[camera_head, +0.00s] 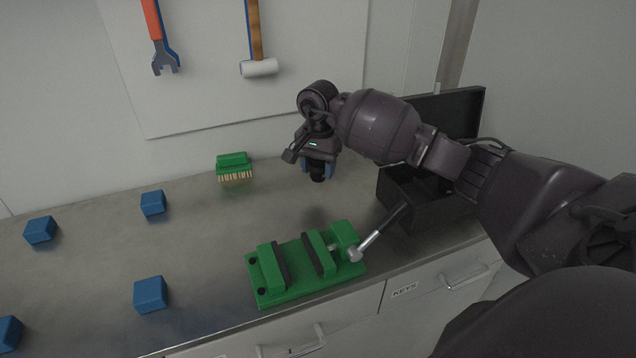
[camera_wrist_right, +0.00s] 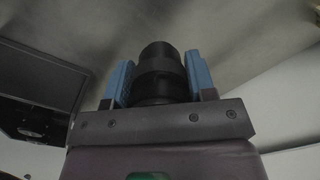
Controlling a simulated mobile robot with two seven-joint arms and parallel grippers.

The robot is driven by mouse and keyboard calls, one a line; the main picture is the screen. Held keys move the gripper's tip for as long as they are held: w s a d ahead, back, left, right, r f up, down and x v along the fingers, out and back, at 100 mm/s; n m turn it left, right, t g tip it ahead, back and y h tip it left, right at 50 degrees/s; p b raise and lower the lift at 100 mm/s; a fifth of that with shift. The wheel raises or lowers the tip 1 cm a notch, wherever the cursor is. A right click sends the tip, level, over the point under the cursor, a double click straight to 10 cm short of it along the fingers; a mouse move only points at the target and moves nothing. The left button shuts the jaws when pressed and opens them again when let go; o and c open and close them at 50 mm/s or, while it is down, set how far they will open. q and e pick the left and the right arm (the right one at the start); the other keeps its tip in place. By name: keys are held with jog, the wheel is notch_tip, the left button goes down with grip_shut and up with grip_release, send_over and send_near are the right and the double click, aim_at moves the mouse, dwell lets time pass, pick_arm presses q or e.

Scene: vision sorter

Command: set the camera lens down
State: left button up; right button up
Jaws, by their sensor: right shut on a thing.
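The camera lens (camera_wrist_right: 160,72) is a short black cylinder held between the two blue fingers of my right gripper (camera_wrist_right: 160,80) in the right wrist view. In the head view the right gripper (camera_head: 318,170) points down above the back of the metal table, with the dark end of the lens (camera_head: 317,178) showing below its fingers. The lens looks to be above the surface, with a dark shadow on the table in front of it. My left gripper is not in view.
A green vise (camera_head: 300,268) stands at the front of the table (camera_head: 215,235). A green brush (camera_head: 233,166) lies at the back. Several blue blocks (camera_head: 151,294) lie on the left. An open black case (camera_head: 425,215) stands at the right. The table between brush and vise is clear.

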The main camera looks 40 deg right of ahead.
aim_at(318, 194)
jog(key=shift+f, duration=2.6)
jog(key=o, duration=1)
jog(key=shift+r, duration=0.1)
notch_tip(318, 194, up, 12)
jog(key=shift+r, duration=0.1)
